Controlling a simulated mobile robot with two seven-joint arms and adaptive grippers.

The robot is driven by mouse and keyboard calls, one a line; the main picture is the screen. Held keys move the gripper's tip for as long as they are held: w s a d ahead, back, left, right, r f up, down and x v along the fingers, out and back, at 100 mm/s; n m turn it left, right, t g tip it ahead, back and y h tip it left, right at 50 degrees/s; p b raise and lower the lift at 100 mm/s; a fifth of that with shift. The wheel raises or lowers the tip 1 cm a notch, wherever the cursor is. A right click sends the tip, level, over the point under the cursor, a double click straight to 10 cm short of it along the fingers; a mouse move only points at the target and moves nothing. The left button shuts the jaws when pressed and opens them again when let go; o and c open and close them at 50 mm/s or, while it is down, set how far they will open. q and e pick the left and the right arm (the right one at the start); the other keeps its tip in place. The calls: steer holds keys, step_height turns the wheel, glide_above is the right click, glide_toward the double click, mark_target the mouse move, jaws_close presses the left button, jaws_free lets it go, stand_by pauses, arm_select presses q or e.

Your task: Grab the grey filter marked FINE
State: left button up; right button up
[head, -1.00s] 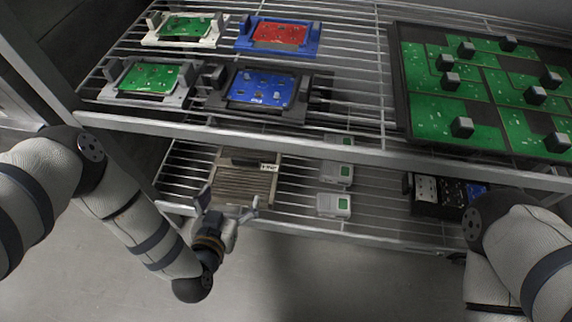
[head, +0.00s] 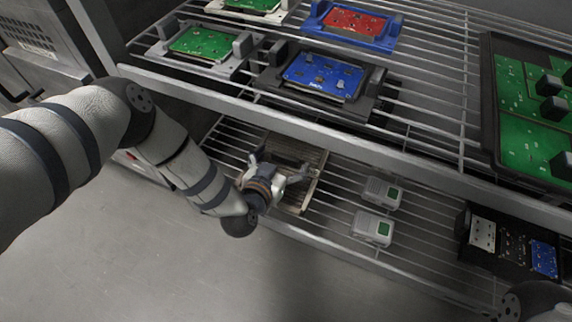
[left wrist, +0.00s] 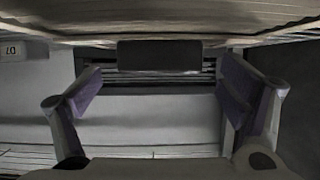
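The grey-brown slatted filter (head: 306,194) lies on the lower wire shelf, partly hidden by my left gripper (head: 283,166). Its marking cannot be read now. A dark block-like handle (head: 288,154) shows on the filter between the finger ends; it also shows in the left wrist view (left wrist: 160,54). My left gripper (left wrist: 160,75) is open, with one finger on each side of the handle and a visible gap at both sides. It holds nothing. My right gripper is out of view; only part of my right arm shows at the bottom right.
Two small light grey boxes with green squares (head: 372,228) stand right of the filter. A black tray (head: 466,236) with small boards is further right. The upper shelf's front rail (head: 330,142) runs above, carrying board holders. A small label (left wrist: 10,50) shows at the wrist view's left.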

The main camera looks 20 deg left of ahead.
arm_select(q)
steer(key=c, duration=1.3)
